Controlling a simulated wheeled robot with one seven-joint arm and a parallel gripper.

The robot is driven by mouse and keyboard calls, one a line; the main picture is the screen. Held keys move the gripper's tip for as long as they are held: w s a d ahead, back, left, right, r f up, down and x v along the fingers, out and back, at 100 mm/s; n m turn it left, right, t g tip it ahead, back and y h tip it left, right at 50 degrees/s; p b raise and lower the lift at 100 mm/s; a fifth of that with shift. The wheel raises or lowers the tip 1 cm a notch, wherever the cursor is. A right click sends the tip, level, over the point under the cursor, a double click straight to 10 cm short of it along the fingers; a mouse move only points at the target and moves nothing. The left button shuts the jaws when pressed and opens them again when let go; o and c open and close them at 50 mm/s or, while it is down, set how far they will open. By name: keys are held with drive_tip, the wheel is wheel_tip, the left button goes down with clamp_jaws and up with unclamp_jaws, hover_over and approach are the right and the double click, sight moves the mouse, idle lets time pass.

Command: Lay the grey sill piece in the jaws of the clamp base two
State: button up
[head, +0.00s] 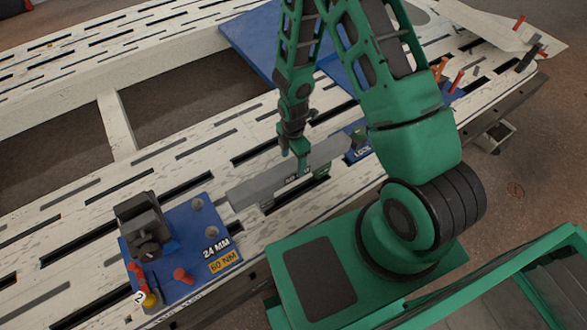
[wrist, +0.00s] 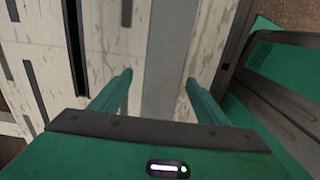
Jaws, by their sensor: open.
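The grey sill piece (head: 262,184) lies lengthwise along the pale slotted bench, partly covered by my gripper in the head view. In the wrist view the sill piece (wrist: 172,55) runs as a plain grey strip between the two finger lines. My gripper (head: 302,163) points down over the middle of the sill piece. Its green fingers (wrist: 160,80) are spread and hold nothing; their exact height above the piece is hard to tell. Clamp base two (head: 205,245) is a blue plate at the lower left, with a dark jaw block (head: 143,222) and a "2" tag.
Red pegs (head: 182,275) and a yellow knob (head: 150,299) stand on the clamp plate. Another blue fixture (head: 356,143) marked "LOCK" is at the sill piece's far end. Blue panels (head: 262,40) lie behind. Orange and red tools (head: 458,80) are at the right. The bench surface has open slots.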

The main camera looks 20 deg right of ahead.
drive_tip(key=shift+s+a+f, duration=0.1)
drive_tip(key=shift+f, duration=3.2)
clamp_jaws()
